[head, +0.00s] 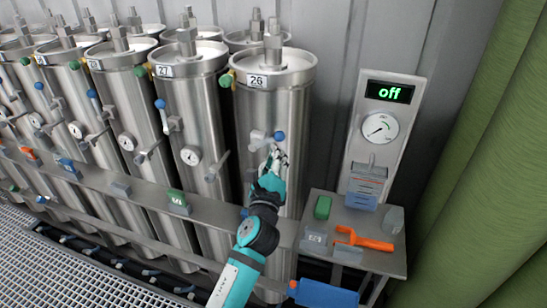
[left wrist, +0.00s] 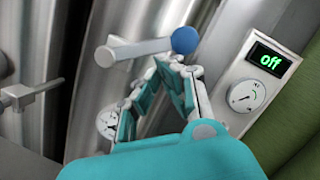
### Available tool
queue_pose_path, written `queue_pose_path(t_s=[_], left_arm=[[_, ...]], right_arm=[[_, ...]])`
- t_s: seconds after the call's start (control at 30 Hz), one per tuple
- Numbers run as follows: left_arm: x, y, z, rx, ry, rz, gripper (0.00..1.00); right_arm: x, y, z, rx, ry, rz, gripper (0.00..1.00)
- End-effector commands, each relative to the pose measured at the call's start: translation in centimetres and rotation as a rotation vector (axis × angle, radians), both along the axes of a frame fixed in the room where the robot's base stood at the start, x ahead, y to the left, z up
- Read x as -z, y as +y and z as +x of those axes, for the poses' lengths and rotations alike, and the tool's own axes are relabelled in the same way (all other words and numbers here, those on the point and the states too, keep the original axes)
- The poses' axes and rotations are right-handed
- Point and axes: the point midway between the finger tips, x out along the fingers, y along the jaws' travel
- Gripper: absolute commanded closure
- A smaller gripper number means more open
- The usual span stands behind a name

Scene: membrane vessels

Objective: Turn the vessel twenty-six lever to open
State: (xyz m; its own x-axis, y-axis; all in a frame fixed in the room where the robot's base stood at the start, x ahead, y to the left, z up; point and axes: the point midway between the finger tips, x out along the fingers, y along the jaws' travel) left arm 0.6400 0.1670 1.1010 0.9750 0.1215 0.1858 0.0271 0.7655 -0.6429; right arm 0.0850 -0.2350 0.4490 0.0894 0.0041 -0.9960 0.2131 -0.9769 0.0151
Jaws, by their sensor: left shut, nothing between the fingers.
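Vessel twenty-six (head: 301,100) is the upright steel cylinder labelled 26, in the right part of the vessel row. Its lever (head: 262,139) is a grey bar with a blue ball end (head: 279,136), lying roughly level and pointing right. In the left wrist view the lever (left wrist: 142,48) and its blue ball (left wrist: 185,40) show above my fingertips. My left gripper (head: 274,158) is shut and empty just below the lever, close to the ball; I cannot tell whether it touches. The left wrist view shows its fingertips (left wrist: 173,63) together. My right gripper is not in view.
Vessel 27 (head: 190,105) stands to the left with more vessels beyond. At right a panel (head: 403,133) has a gauge and a display reading "off". A small table (head: 382,261) holds an orange-handled tool (head: 362,239) and small blocks. A steel rail (head: 150,199) crosses the vessels.

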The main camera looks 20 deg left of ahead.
Motion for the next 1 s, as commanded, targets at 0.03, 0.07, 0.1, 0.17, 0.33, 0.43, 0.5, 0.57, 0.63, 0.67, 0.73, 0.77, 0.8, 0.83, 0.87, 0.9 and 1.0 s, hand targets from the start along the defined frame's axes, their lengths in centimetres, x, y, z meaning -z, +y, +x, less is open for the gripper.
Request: queue_pose_path(t_s=[0.03, 0.07, 0.1, 0.17, 0.33, 0.43, 0.5, 0.57, 0.63, 0.67, 0.73, 0.77, 0.8, 0.83, 0.87, 0.9, 1.0], left_arm=[[-0.8, 0.0, 0.0, -0.001, -0.001, -0.045, 1.00], [-1.0, 0.1, 0.0, -0.002, 0.000, -0.072, 1.00], [-1.3, 0.1, 0.0, -0.002, 0.002, -0.110, 1.00], [-1.7, 0.1, 0.0, -0.001, 0.004, -0.169, 1.00], [-2.7, 0.5, 0.0, -0.002, 0.009, -0.329, 1.00], [-3.3, 0.8, 0.0, -0.003, 0.013, -0.425, 1.00], [-3.6, 1.0, 0.0, -0.003, 0.016, -0.488, 1.00], [-3.9, 1.1, 0.0, -0.002, 0.017, -0.541, 1.00], [-4.2, 1.3, 0.0, -0.002, 0.019, -0.599, 1.00], [-4.3, 1.4, 0.0, -0.002, 0.020, -0.624, 1.00], [-4.5, 1.7, 0.0, -0.003, 0.023, -0.676, 1.00], [-4.5, 1.8, 0.0, -0.003, 0.024, -0.697, 1.00], [-4.6, 1.9, 0.0, -0.004, 0.023, -0.724, 1.00], [-4.7, 2.0, 0.0, -0.003, 0.025, -0.742, 1.00], [-4.8, 2.0, 0.0, -0.003, 0.026, -0.760, 1.00], [-4.8, 2.1, 0.1, -0.003, 0.026, -0.778, 1.00], [-4.9, 2.4, 0.1, -0.003, 0.027, -0.771, 1.00]], right_arm=[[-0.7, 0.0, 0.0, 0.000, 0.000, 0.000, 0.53], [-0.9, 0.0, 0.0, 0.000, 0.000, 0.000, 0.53], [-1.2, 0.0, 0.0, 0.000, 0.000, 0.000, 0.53], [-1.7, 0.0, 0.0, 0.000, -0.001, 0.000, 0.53], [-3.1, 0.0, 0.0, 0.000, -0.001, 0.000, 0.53], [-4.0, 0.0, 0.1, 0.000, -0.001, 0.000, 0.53], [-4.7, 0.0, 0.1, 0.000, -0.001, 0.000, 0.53], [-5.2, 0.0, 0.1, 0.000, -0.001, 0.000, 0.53], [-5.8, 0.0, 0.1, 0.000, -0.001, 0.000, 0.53], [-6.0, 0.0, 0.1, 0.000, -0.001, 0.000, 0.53], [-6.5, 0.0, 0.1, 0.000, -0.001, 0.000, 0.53], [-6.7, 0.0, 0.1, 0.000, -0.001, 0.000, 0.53], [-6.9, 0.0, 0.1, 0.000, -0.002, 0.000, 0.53], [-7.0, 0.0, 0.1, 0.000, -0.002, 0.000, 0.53], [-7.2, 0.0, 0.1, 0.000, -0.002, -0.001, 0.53], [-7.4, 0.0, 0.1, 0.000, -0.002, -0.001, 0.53], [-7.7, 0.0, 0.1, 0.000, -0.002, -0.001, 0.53]])
